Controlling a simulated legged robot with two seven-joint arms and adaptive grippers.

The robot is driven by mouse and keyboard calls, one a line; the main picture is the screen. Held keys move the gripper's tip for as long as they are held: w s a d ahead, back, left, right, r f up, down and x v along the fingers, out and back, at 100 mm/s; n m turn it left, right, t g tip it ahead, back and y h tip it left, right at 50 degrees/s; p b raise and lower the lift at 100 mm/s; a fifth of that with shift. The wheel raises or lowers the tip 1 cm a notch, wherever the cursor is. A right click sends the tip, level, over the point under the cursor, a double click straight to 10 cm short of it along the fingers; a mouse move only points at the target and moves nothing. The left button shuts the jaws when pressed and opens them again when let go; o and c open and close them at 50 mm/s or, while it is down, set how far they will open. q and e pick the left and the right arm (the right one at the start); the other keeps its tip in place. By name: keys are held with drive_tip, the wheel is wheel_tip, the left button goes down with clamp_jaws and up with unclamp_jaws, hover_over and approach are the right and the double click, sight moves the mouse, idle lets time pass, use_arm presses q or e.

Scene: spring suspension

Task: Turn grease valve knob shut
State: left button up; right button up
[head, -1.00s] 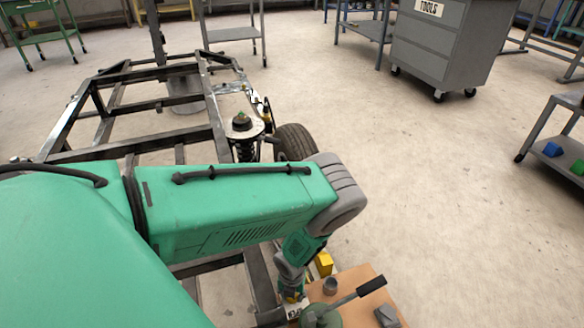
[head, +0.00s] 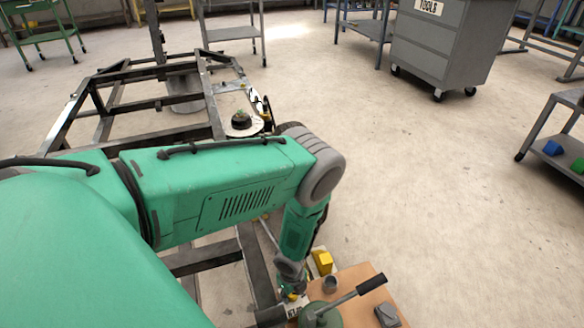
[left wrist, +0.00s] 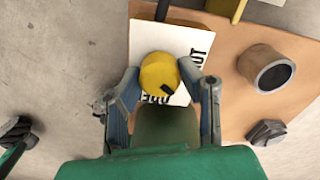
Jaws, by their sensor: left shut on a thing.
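The yellow grease valve knob (left wrist: 159,73) sits over a white plate (left wrist: 180,40) with black lettering, partly hidden, in the left wrist view. A dark mark shows on the knob's lower right edge. My left gripper (left wrist: 163,92) has one finger on each side of the knob and is shut on it. In the head view my left gripper (head: 291,291) is small, low at the left edge of the wooden board (head: 357,276), and mostly covers the knob. My right gripper is not in view.
A green round body with a black-gripped lever (head: 370,284) stands close to my gripper. A yellow block (head: 324,262), a grey cup (head: 330,284) and a grey block (head: 387,315) are nearby. A dark metal frame (head: 165,103) lies behind my arm.

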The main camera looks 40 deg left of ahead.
use_arm(q)
drive_tip(key=n, duration=0.7)
drive_tip(key=shift+w, duration=0.15)
idle(0.4)
drive_tip(key=o, duration=1.1)
drive_tip(key=shift+f, duration=0.1)
wheel_tip(320, 180, up, 12)
drive_tip(key=shift+a+f, duration=0.1)
